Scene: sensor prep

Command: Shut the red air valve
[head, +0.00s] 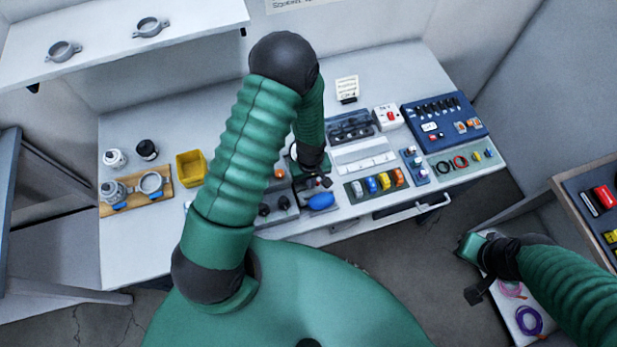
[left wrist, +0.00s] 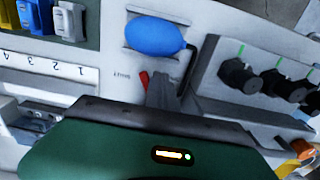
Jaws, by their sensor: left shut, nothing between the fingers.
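A small red lever (left wrist: 144,80), which looks like the air valve's handle, shows in the left wrist view below a blue bulb (left wrist: 155,37). The valve's body is mostly hidden behind my gripper, and I cannot make the lever out in the head view. My left gripper (left wrist: 162,90) is shut and empty, close beside the lever on its right; I cannot tell whether they touch. In the head view my left gripper (head: 318,182) is just above the blue bulb (head: 320,201). My right gripper (head: 474,272) is off the bench at the right; its jaws are unclear.
Black knobs (left wrist: 240,76) stand on a grey block right of the lever in the wrist view. Coloured blocks (head: 384,181) sit in a tray to the right. A yellow bin (head: 190,166) and a wooden board (head: 120,208) are at the left. A drawer handle (head: 412,207) juts from the front.

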